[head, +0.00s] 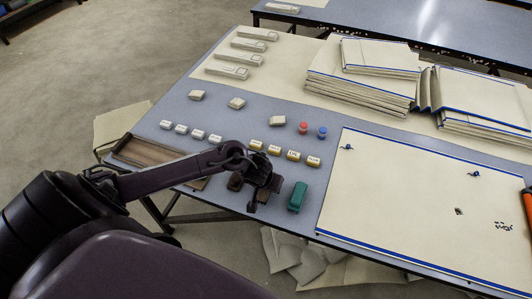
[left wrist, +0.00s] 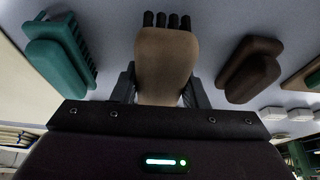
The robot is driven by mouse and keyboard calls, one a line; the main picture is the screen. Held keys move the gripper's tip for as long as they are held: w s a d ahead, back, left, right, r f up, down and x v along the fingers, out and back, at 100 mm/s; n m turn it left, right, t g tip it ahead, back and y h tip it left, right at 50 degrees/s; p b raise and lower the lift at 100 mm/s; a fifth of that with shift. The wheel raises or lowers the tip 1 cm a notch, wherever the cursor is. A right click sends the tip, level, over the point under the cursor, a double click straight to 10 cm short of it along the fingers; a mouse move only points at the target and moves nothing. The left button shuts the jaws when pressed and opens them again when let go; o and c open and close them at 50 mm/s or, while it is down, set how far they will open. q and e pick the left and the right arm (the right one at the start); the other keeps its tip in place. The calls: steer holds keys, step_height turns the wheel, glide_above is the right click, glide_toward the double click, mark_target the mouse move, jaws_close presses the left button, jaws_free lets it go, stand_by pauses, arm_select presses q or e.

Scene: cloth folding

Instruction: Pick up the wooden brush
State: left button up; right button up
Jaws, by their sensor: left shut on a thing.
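The wooden brush (left wrist: 165,62) is tan with dark bristle tufts showing at its far end in the left wrist view. My left gripper (left wrist: 160,88) is shut on it, one finger on each side. In the head view my left gripper (head: 262,184) is over the near edge of the table, and it mostly hides the wooden brush there. I cannot tell whether the brush touches the table. My right gripper is not in view.
A green brush (head: 297,196) lies close to the right of the gripper, a dark brown brush (head: 235,181) close to the left. Small labelled blocks (head: 275,149) line up behind. A cream panel (head: 420,200) covers the table's right; stacked cloths (head: 360,90) lie farther back.

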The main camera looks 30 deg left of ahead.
arm_select(q)
step_height(320, 180, up, 19)
steer(key=p, duration=0.8)
steer(key=shift+f, duration=0.1)
